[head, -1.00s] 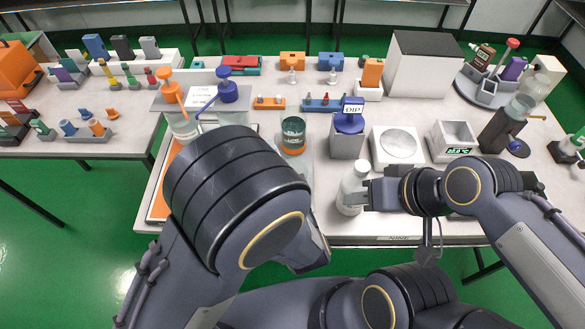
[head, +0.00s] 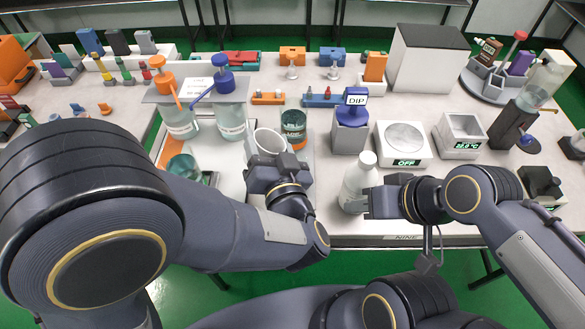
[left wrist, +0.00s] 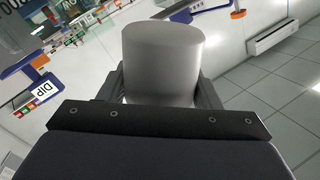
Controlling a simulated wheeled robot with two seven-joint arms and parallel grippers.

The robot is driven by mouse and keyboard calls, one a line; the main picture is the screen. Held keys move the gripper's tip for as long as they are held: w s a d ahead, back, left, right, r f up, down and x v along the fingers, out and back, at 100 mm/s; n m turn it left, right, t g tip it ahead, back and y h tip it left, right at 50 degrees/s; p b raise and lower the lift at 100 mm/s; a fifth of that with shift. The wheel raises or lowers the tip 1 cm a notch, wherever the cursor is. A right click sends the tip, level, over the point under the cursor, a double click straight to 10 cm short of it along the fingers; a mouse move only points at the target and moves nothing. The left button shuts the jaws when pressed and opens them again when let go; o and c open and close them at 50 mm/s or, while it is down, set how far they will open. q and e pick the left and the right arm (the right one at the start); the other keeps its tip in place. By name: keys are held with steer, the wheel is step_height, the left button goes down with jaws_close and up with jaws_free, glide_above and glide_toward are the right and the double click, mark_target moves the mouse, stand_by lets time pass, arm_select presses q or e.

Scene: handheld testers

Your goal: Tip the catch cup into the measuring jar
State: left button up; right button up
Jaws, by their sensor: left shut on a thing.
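My left gripper (head: 270,165) is shut on a white cup (head: 268,141), which I take as the catch cup; it fills the middle of the left wrist view (left wrist: 163,65) between the two fingers. Its open mouth shows in the head view; its exact tilt and contents are unclear. A clear jar with an orange lower band (head: 293,122) stands just behind and right of the cup. A teal glass vessel (head: 183,168) stands to the left. Which is the measuring jar is not certain. My right gripper (head: 370,202) is at a white bottle (head: 357,180); its grip is unclear.
Two capped bottles, orange (head: 164,85) and blue (head: 223,80), stand in a rack behind left. A blue-topped DIP block (head: 351,125), a scale (head: 403,140) and a heater-like box (head: 460,135) stand to the right. My left arm covers the front left.

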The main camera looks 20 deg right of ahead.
arm_select(q)
steer(key=r+n+b, duration=0.1)
steer(key=n, duration=0.2)
steer(key=shift+a+r, duration=0.15)
steer(key=shift+r+n, duration=0.4)
steer(key=shift+n, duration=0.1)
step_height(320, 180, up, 5)
steer(key=p, duration=0.4)
